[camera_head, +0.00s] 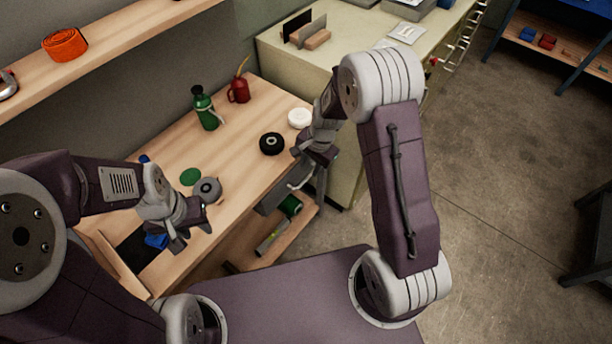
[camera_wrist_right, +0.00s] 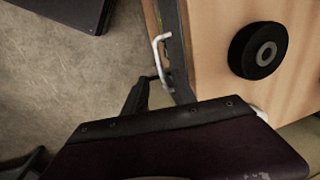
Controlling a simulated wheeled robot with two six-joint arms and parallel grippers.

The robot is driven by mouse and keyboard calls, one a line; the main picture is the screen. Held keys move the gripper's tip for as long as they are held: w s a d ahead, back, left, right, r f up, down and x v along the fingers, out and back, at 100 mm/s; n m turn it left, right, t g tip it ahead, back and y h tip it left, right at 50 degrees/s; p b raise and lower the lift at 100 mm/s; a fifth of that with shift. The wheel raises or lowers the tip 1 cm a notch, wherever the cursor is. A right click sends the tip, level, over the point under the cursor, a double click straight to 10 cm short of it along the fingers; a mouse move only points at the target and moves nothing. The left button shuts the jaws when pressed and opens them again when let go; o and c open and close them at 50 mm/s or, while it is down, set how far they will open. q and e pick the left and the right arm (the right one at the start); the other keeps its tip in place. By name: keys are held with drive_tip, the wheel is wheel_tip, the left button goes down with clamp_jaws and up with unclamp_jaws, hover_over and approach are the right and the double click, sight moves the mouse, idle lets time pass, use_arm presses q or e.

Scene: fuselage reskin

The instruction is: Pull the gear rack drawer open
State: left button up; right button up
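The workbench has a grey drawer front (camera_head: 284,192) on its right-hand side, below the wooden top. In the right wrist view a bright metal handle (camera_wrist_right: 158,50) stands out from the dark drawer front (camera_wrist_right: 184,75). My right gripper (camera_head: 310,183) is low at this front, pointing down. One dark finger (camera_wrist_right: 138,97) shows beside the handle's lower end; the other is not clear. I cannot tell whether the fingers touch or hold the handle. My left gripper (camera_head: 193,236) is open and empty above the bench's near left part.
On the bench top (camera_head: 240,160) are a green bottle (camera_head: 206,110), a red oil can (camera_head: 239,91), a black wheel (camera_head: 272,144), a white roll (camera_head: 299,118) and a grey round part (camera_head: 207,189). A wooden lower shelf (camera_head: 243,259) holds a green item (camera_head: 290,206). Open floor (camera_head: 490,180) lies right.

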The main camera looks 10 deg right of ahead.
sight(306, 179)
drive_tip(key=f, duration=0.2)
drive_tip(key=f+b, duration=0.1)
drive_tip(key=f, duration=0.2)
drive_tip(key=w+f, duration=0.1)
drive_tip(key=f, duration=0.1)
drive_tip(key=shift+w+a+f, duration=0.1)
drive_tip(key=shift+a+f, duration=0.1)
drive_tip(key=shift+a, duration=0.15)
clamp_jaws()
idle(0.9)
